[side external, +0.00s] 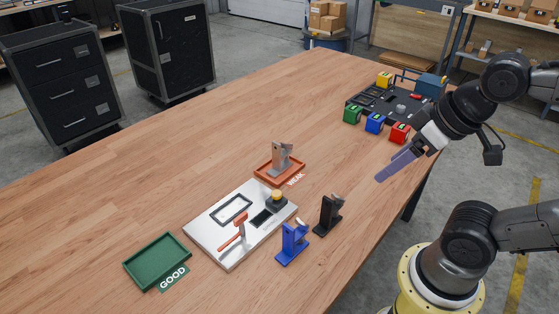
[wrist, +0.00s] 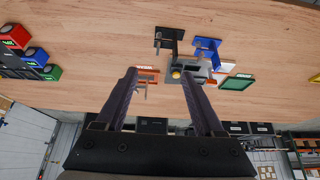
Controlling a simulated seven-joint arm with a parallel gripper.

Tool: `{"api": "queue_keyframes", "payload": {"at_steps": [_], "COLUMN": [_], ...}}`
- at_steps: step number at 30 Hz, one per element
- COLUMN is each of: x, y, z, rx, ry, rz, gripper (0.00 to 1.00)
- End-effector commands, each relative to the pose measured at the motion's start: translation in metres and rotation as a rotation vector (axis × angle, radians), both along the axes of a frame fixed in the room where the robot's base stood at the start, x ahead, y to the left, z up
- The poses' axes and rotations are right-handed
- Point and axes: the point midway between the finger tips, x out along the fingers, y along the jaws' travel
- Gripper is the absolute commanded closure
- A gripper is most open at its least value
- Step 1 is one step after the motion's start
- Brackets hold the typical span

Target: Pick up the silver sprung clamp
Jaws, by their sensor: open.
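The silver sprung clamp (side external: 281,158) stands upright in the orange tray (side external: 260,178) marked WEAK. In the wrist view the silver clamp (wrist: 142,90) shows small between my fingers in the picture, at the orange tray (wrist: 150,76). My gripper (side external: 382,176) is open and empty, raised near the table's right edge, well to the right of the silver clamp and apart from it. Its two dark fingers (wrist: 158,73) are spread in the wrist view. A blue clamp (side external: 291,244) and a black clamp (side external: 327,216) stand on the table in front of the tray.
A light metal plate (side external: 208,222) with a red-handled lever (side external: 238,234) and a yellow-topped knob (side external: 277,197) lies beside the orange tray. A green tray (side external: 158,259) marked GOOD is at front left. Coloured cubes (side external: 375,123) and a black panel (side external: 385,101) are at the far right. The table's left middle is clear.

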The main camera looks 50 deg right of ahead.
Motion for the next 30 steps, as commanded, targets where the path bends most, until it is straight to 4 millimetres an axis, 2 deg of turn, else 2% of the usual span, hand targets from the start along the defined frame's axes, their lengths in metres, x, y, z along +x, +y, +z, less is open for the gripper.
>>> {"api": "queue_keyframes", "payload": {"at_steps": [5, 8, 13, 18, 22, 26, 30], "x": [-0.003, 0.004, 0.036, 0.091, 0.141, 0.192, 0.245], "y": [0.0, 0.0, -0.001, -0.004, -0.009, -0.015, -0.023], "z": [0.001, 0.02, 0.057, 0.087, 0.095, 0.089, 0.066], "rx": [0.066, 0.14, 0.275, 0.395, 0.455, 0.487, 0.489], "ry": [0.015, -0.003, 0.018, 0.075, 0.129, 0.179, 0.235], "rz": [-0.125, -0.26, -0.531, -0.833, -1.051, -1.241, -1.402], "gripper": [0.3, 0.3, 0.3, 0.3, 0.3, 0.3, 0.3]}}
